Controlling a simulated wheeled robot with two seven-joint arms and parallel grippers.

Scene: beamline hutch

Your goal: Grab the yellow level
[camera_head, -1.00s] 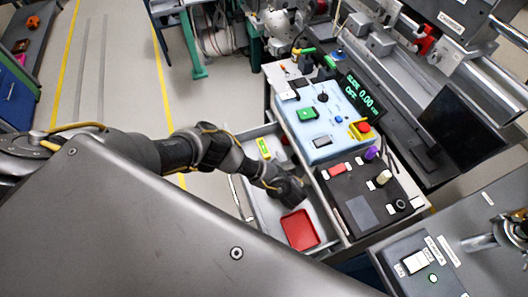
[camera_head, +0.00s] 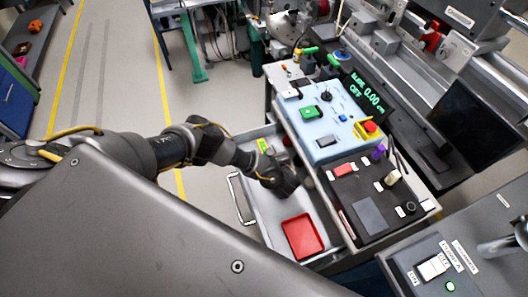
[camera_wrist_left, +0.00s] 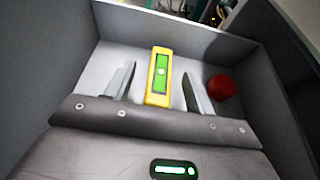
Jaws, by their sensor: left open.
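The yellow level (camera_head: 265,146), with a green face, lies in the open grey drawer (camera_head: 243,162) near its far end. In the left wrist view the level (camera_wrist_left: 161,72) lies lengthwise between the two fingers of my left gripper (camera_wrist_left: 158,78). A gap shows on each side of it. My left gripper is open and empty, and also shows over the drawer in the head view (camera_head: 284,182), just nearer than the level. Whether the fingers are down at the level's height is hard to tell. My right gripper is not in view.
A red tray (camera_head: 302,237) lies in the near part of the drawer. A small red object (camera_wrist_left: 222,87) lies right of the right finger in the wrist view. Drawer walls enclose the space, and a blue control box (camera_head: 318,135) stands on the cart beside it.

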